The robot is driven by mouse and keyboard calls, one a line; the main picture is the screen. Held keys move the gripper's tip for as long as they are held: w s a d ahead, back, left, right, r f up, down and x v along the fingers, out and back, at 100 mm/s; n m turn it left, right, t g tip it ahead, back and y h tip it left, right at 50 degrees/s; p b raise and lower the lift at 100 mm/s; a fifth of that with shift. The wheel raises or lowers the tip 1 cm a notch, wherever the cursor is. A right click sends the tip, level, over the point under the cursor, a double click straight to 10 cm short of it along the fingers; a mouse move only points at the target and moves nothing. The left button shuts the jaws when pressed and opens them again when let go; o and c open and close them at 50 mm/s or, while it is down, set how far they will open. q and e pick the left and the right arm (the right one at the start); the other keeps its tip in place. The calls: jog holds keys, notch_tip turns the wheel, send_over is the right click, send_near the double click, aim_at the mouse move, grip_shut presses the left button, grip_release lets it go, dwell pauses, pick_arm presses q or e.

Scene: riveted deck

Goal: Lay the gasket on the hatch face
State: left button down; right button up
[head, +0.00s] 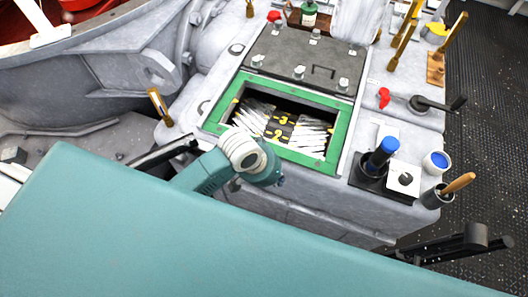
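A green rectangular frame (213,119) lies flat around the open hatch mouth on the grey metal housing. I cannot tell whether this frame is the gasket or the hatch face itself. Inside the opening are pale slanted fins and dark strips with yellow marks. The dark grey hatch lid (290,55) lies folded back behind the opening. My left gripper (166,154) shows as dark parts left of the frame, partly hidden by my teal arm; its fingertips are unclear. My arm's white-ringed joint covers the frame's near left corner. I cannot make out my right gripper.
Right of the hatch stand a blue-topped cylinder (382,152), a white plate with a dark knob (404,179), a blue-lidded pot (436,162) and a cup with a wooden handle (437,197). A red-tipped crank (420,102) sits behind them. Gold-handled clamps rise around the housing.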

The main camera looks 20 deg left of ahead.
pick_arm(q)
notch_tip(320, 180, up, 9)
jog(key=s+d+g, duration=0.1)
jog(key=d, duration=0.1)
jog(key=w+a+r+n+g+y, duration=0.2)
jog(key=a+r+y, duration=0.1)
jog(key=a, duration=0.5)
jog(key=shift+m, duration=0.3)
jog(key=w+f, duration=0.1)
jog(key=f, duration=0.2)
jog(key=w+f+p, duration=0.1)
jog(key=f, duration=0.2)
jog(key=w+f, duration=0.1)
jog(key=f, duration=0.2)
jog(key=shift+w+f+p, duration=0.3)
jog(key=shift+w+f, duration=0.1)
